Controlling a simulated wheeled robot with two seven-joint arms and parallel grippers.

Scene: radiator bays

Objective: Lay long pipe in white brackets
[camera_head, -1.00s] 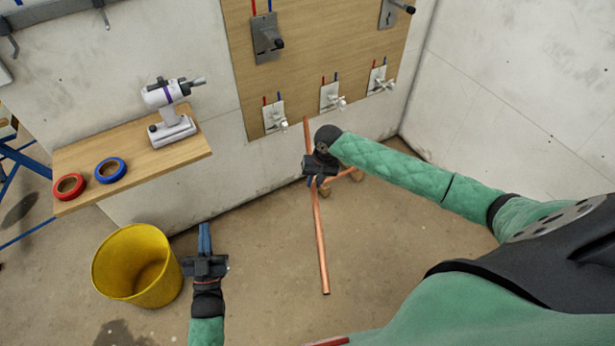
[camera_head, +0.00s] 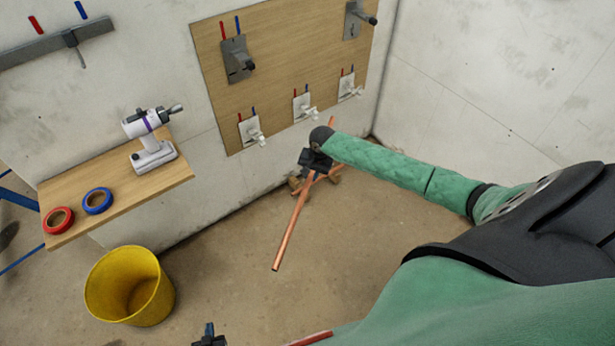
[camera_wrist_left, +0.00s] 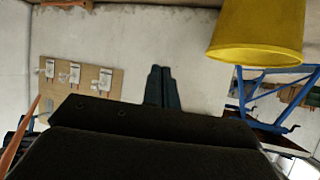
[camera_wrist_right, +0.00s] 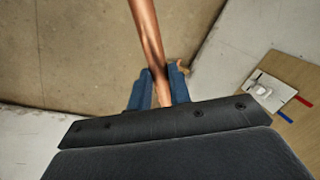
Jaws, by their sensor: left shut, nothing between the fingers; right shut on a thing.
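The long copper pipe (camera_head: 291,228) is held slanted in front of the wall, its near end low and to the left. My right gripper (camera_head: 316,168) is shut on it, near its upper part. In the right wrist view the pipe (camera_wrist_right: 147,35) passes between the fingers (camera_wrist_right: 158,88). The white brackets (camera_head: 251,130), (camera_head: 304,106) and (camera_head: 349,87) sit in a row along the board's lower edge, above and apart from the pipe. My left gripper (camera_head: 209,338) is at the bottom edge; the left wrist view shows its fingers (camera_wrist_left: 162,88) shut and empty.
Grey brackets (camera_head: 237,60) are higher on the wooden board (camera_head: 285,50). A shelf (camera_head: 165,181) at left holds a white-purple tool (camera_head: 148,140) and red (camera_head: 58,220) and blue (camera_head: 97,201) tape rolls. A yellow bucket (camera_head: 128,287) stands on the floor below. Brown blocks (camera_head: 334,175) lie behind my right gripper.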

